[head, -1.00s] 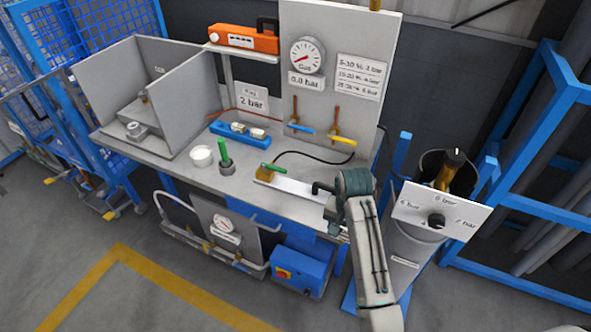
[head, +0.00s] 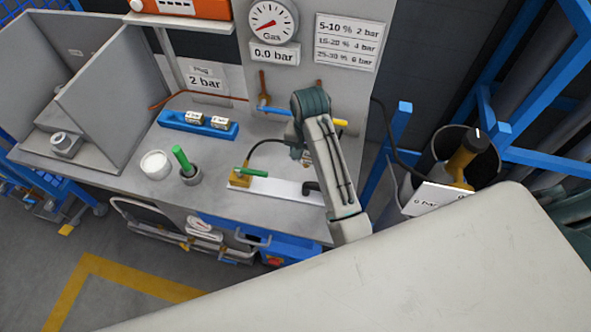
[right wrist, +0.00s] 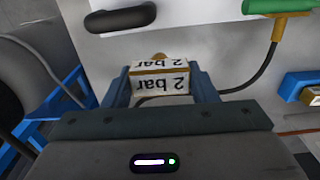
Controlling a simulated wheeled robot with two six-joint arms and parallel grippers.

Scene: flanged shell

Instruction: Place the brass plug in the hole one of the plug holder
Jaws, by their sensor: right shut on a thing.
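The brass plug (right wrist: 160,83), with white "2 bar" labels, sits between the fingers of my right gripper (right wrist: 161,88) in the right wrist view. The gripper is shut on it. In the head view my right gripper (head: 306,155) is over the back right of the bench, behind the white plate; the arm hides most of the plug. The blue plug holder (head: 168,119) lies on the bench to the left, apart from the gripper. It carries two labelled plugs (head: 220,123). Its holes are too small to tell. My left gripper is not in view.
The white plate (head: 285,187) with a green-handled brass valve (head: 240,178) lies in front of the gripper. A gauge panel (head: 290,88) rises behind.

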